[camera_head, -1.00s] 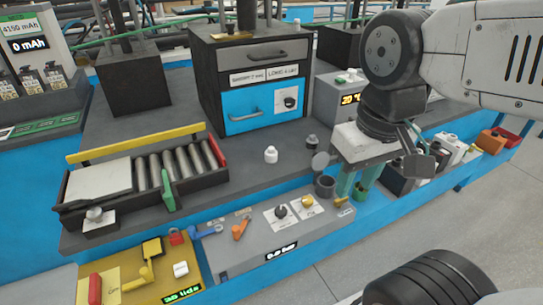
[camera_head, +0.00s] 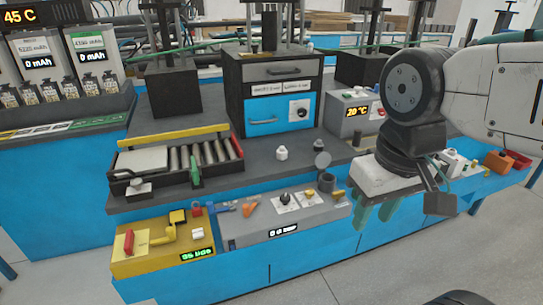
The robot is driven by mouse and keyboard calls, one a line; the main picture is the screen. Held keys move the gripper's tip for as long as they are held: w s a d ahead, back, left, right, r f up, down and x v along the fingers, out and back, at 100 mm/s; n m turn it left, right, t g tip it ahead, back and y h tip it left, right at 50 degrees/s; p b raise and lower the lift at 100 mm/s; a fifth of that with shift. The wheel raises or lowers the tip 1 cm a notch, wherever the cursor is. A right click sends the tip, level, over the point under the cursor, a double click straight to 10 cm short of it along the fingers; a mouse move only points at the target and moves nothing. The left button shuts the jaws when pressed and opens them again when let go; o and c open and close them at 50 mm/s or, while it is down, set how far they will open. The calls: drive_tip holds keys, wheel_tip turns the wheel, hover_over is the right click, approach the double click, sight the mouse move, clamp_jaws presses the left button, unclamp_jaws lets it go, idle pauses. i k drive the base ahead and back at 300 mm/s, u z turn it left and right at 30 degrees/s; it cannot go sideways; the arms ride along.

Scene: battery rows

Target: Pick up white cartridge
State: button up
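A white block-shaped piece (camera_head: 451,160) stands in the row at the right end of the bench, beside an orange piece and partly behind my arm; it may be the white cartridge. A small white bottle-like piece (camera_head: 282,153) stands upright on the grey bench top near the middle. I cannot tell for sure which of the two the task names. My gripper (camera_head: 377,211) points down in front of the bench edge, left of the white block and right of the bottle. Its green fingers are apart, with nothing seen between them. It touches neither white piece.
An orange piece (camera_head: 498,161) and a red piece (camera_head: 517,159) stand at the right. A grey control box (camera_head: 322,215) and a yellow box (camera_head: 146,257) line the front. A roller tray (camera_head: 237,168) lies at left. The black-and-blue cabinet (camera_head: 267,112) stands behind.

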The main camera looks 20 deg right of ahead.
sight(282, 153)
drive_tip(key=u, duration=0.15)
drive_tip(key=i, duration=1.1)
drive_tip(key=z, duration=0.5)
